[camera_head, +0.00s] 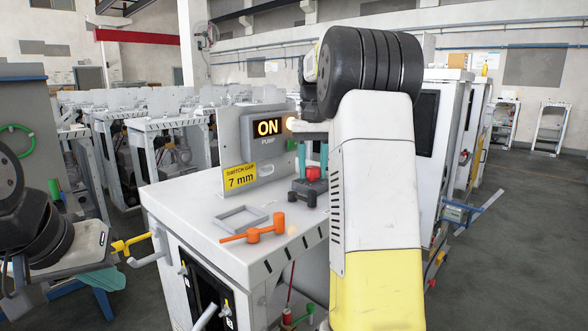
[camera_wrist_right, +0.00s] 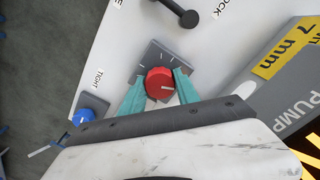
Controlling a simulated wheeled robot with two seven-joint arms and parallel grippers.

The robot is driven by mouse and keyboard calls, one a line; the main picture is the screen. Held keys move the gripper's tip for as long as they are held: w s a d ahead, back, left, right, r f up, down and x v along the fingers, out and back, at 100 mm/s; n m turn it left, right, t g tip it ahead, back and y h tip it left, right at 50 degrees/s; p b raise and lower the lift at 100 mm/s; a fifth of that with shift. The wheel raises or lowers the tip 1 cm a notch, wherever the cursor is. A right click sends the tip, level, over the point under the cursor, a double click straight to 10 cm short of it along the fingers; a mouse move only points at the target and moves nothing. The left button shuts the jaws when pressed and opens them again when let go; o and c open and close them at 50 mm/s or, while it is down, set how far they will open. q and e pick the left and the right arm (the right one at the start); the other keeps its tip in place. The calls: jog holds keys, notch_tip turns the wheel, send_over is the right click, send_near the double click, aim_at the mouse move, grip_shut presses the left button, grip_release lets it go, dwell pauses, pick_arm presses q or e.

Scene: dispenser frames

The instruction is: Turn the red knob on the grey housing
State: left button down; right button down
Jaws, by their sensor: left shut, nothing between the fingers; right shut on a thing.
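The red knob (camera_wrist_right: 158,84) sits on a square grey housing (camera_wrist_right: 172,58) with pale tick marks, on a white cabinet top. My right gripper (camera_wrist_right: 160,91) is shut on the red knob, one teal finger on each side of it. In the head view the red knob (camera_head: 313,173) shows below the teal fingers of my right gripper (camera_head: 314,160), in front of the upright panel. My right forearm hides the area to its right. My left gripper (camera_head: 105,279) is low at the left, shut and empty, away from the cabinet.
A sign panel (camera_head: 268,128) reads ON and PUMP, with a yellow 7 mm label (camera_head: 241,177). Near the knob are a black handle (camera_head: 303,194), an orange handle (camera_head: 252,233), a grey square frame (camera_head: 241,219) and a blue knob (camera_wrist_right: 86,115). A yellow handle (camera_head: 130,243) is beside the cabinet.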

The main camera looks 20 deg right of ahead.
aim_at(312, 167)
jog(key=m, duration=0.4)
jog(key=shift+m, duration=0.4)
jog(key=c, duration=1.2)
grip_release()
jog(key=shift+r, duration=3.95)
